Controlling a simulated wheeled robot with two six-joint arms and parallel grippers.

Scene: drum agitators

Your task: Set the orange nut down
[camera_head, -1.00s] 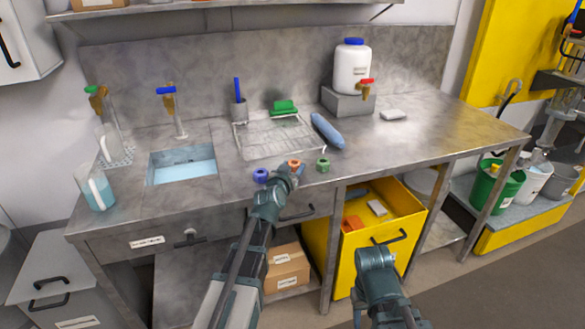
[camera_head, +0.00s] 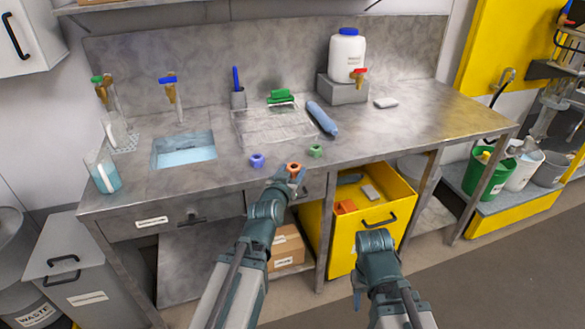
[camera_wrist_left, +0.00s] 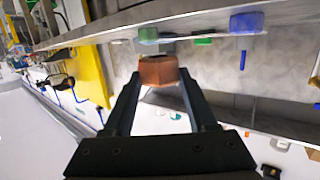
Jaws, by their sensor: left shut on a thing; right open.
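The orange nut (camera_head: 294,167) is between the fingertips of my left gripper (camera_head: 291,173), at the front edge of the grey counter (camera_head: 380,130). In the left wrist view the orange nut (camera_wrist_left: 158,70) sits between the tips of the two dark fingers of my left gripper (camera_wrist_left: 158,82), which is shut on it. Whether it touches the counter cannot be told. My right gripper (camera_head: 358,290) hangs low in front of the yellow drawer, open and empty; its fingertips are hard to make out.
A blue nut (camera_head: 257,160) stands left of the orange nut and a green nut (camera_head: 316,151) right of it. A wire rack (camera_head: 270,125) and a blue cylinder (camera_head: 321,118) lie behind. A sink (camera_head: 184,149) is to the left. The yellow drawer (camera_head: 345,235) is open below.

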